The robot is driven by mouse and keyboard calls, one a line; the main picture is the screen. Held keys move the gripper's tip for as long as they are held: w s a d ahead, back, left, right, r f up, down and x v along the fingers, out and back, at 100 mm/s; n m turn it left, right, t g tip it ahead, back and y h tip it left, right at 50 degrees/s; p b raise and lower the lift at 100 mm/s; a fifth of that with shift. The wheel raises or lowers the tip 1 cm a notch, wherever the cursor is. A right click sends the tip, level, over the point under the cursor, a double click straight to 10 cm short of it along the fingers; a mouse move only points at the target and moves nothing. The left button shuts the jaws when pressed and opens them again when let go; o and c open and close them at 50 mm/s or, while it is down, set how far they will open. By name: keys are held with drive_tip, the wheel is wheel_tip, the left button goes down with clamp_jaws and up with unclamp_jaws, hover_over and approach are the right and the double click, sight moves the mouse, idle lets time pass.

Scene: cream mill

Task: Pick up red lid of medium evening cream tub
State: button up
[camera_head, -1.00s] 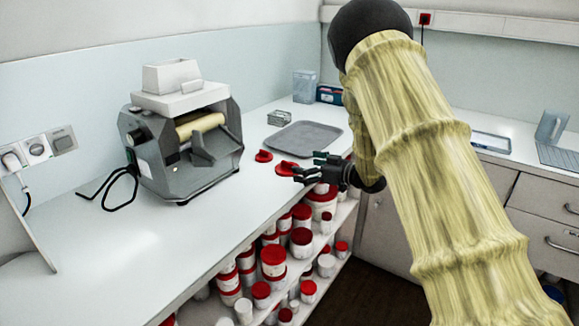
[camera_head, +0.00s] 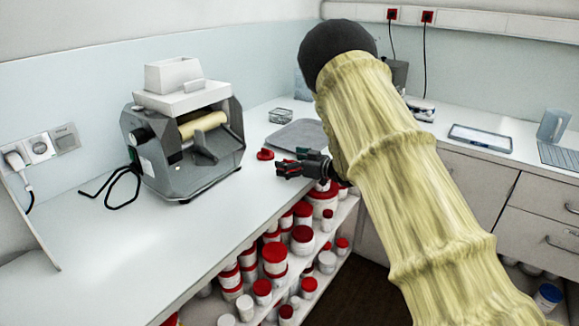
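Two red lids are on the white counter. The smaller red lid (camera_head: 265,154) lies flat and in full view, just left of my gripper. Of the larger red lid, only a bit of red (camera_head: 288,162) shows around my fingers; the rest is hidden behind them. My gripper (camera_head: 281,169) is low at the counter's front edge, with its dark fingers pointing left over the larger lid's place. Whether the fingers are closed on that lid cannot be made out at this size.
A grey tray (camera_head: 296,133) lies behind the lids, with a small clear box (camera_head: 281,116) behind it. A grey roller mill (camera_head: 187,150) stands to the left. Several red-lidded white tubs (camera_head: 274,259) fill the shelves below. The counter's front left is clear.

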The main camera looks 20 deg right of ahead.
drive_tip(key=c, duration=0.5)
drive_tip(key=shift+r, duration=0.1)
drive_tip(key=shift+c, duration=0.2)
